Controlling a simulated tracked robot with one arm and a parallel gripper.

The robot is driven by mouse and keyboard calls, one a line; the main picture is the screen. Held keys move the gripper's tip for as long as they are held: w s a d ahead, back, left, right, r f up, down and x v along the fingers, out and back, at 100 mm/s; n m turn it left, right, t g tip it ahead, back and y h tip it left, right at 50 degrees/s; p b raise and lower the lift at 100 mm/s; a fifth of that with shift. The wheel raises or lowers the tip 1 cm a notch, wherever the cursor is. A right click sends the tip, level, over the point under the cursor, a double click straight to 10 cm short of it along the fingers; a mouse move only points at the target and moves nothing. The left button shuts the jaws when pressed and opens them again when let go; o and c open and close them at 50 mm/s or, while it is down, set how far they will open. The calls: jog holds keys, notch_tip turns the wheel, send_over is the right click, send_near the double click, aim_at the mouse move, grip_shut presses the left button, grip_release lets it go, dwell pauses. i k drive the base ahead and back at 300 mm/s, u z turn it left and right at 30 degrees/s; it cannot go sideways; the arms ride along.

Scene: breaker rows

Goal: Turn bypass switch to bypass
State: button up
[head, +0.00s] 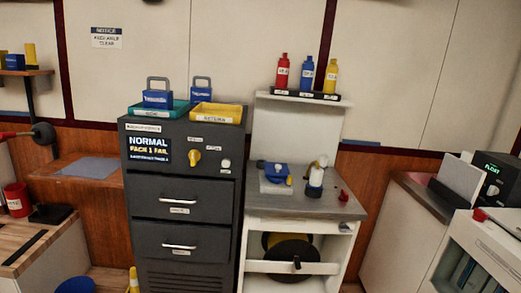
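A dark grey cabinet (180,272) stands left of centre. On its upper front is a yellow rotary knob (194,157), which appears to be the bypass switch; small labels around it are too small to read. I cannot tell which label the knob points to. A display (150,150) left of the knob reads "NORMAL" and "PACK 1 FAIL". A small white button or knob (226,164) sits right of the yellow knob. My gripper is not in view, and nothing is seen touching the knob.
A teal tray (150,112) and a yellow tray (216,112) with blue padlock-like items sit on the cabinet. Right is a workbench (335,208) with small items; red, blue and yellow bottles (307,74) stand above. Counters flank both sides.

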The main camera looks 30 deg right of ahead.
aim_at(194, 155)
jog(key=z, duration=0.55)
jog(key=i, duration=1.1)
jog(key=z, duration=0.15)
